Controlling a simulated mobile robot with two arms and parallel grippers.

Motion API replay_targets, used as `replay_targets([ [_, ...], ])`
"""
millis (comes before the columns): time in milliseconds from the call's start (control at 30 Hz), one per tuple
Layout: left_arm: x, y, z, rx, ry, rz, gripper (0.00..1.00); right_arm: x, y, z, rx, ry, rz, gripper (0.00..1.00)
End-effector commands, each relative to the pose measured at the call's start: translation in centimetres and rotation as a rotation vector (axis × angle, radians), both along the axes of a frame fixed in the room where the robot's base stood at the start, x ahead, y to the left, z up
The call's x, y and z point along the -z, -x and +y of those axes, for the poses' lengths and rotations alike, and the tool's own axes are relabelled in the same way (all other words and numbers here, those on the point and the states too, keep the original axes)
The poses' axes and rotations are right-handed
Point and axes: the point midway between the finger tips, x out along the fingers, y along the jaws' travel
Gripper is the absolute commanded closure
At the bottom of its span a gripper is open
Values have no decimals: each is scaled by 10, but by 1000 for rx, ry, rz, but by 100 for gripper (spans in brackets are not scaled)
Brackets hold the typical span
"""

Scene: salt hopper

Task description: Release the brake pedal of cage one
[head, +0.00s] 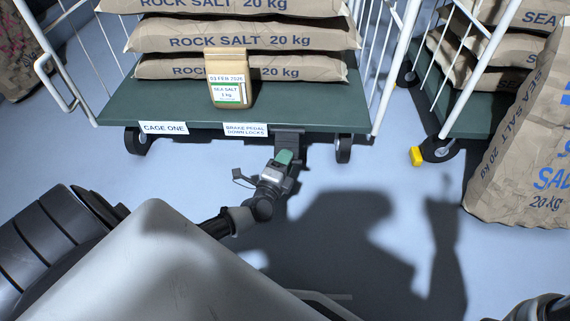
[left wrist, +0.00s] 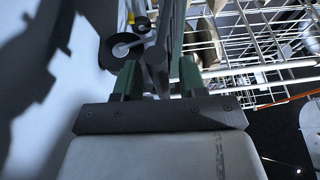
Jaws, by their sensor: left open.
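Cage one (head: 230,113) is a white wire roll cage with a dark green deck, labelled CAGE ONE (head: 164,128). A second label (head: 246,130) on its front edge reads BRAKE PEDAL DOWN LOCKS. A dark grey bracket (head: 290,136), apparently the brake pedal's mount, hangs under the deck beside that label. My left gripper (head: 285,158), with green fingers, is open right in front of and below it, covering much of it. In the left wrist view a dark bar (left wrist: 158,60) stands between the green fingers; contact cannot be told. Whether the pedal is up or down is hidden.
Rock salt sacks (head: 235,43) and a small sea salt bag (head: 229,80) sit on cage one. A second cage (head: 470,115) stands right, with a yellow piece (head: 416,155) by its caster. A big salt sack (head: 525,140) stands at right. The floor between is clear.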

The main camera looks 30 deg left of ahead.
Motion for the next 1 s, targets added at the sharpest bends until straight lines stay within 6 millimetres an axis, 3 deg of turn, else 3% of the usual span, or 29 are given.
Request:
replay_targets([
  [267, -1, -1, 0, 0, -1, 0, 60, 0, 0, 0, 0, 0, 0, 57],
  [533, 0, -1, 0, 0, 0, 1, 100, 0, 0, 0, 0, 0, 0, 57],
  [833, -1, -1, 0, -1, 4, 4, 100, -2, 0, 0, 0, 0, 0, 57],
  [1000, -5, 0, 0, -2, 15, 22, 100, -15, 0, 0, 0, 0, 1, 57],
])
